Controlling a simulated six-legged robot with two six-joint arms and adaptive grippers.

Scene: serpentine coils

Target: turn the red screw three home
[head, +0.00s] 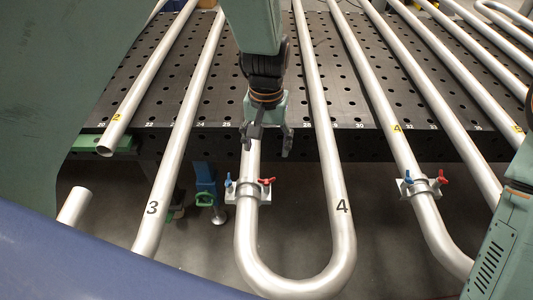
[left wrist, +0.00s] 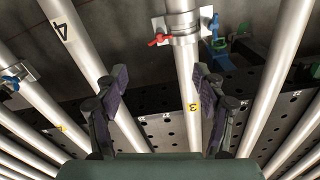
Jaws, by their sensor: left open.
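The red screw three (head: 267,182) is a small red-handled screw on the right side of a silver clamp (head: 249,193). This clamp sits around a steel pipe, with a blue screw (head: 228,182) on its left. In the left wrist view the red screw (left wrist: 159,41) is left of the clamp, whose pipe bears a yellow 3 label (left wrist: 193,107). My left gripper (head: 268,139) is open and empty, pointing down above the clamp, apart from the red screw. Its fingers (left wrist: 160,76) appear on either side of that pipe in the wrist view. My right gripper is out of view.
Another clamp (head: 418,187) with blue and red screws sits on the pipe labelled 4 to the right. Long bent pipes run close by on both sides, and a U-bend (head: 298,285) lies in front. The black perforated table (head: 345,90) lies behind. A green-handled blue clamp (head: 206,190) stands left.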

